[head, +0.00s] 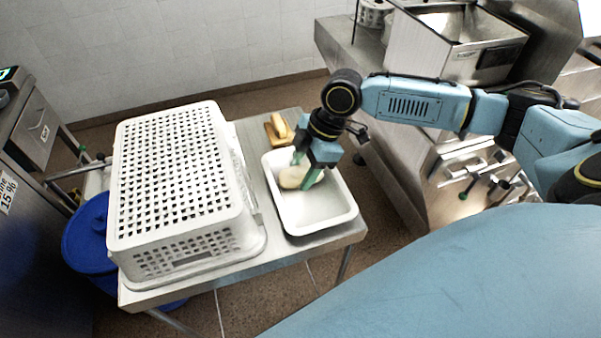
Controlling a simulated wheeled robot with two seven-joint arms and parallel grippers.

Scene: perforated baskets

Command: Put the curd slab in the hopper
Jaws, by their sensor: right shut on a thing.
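The curd slab (290,178) is a pale cream, rounded block at the left side of the white tray (346,213) on the table. My right gripper (303,172) reaches down over the tray with its green fingers closed on the slab. The fingers hide part of the slab, and I cannot tell whether it still touches the tray floor. The open steel basin at the top right, on the steel machine, looks like the hopper (488,52). My left gripper is not in view.
A white perforated basket (240,225) fills the table's left part, beside the tray. A small brown board (270,136) with a yellowish piece (279,125) lies behind the tray. A blue drum (84,240) stands at the left. A floor gap separates table and machine.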

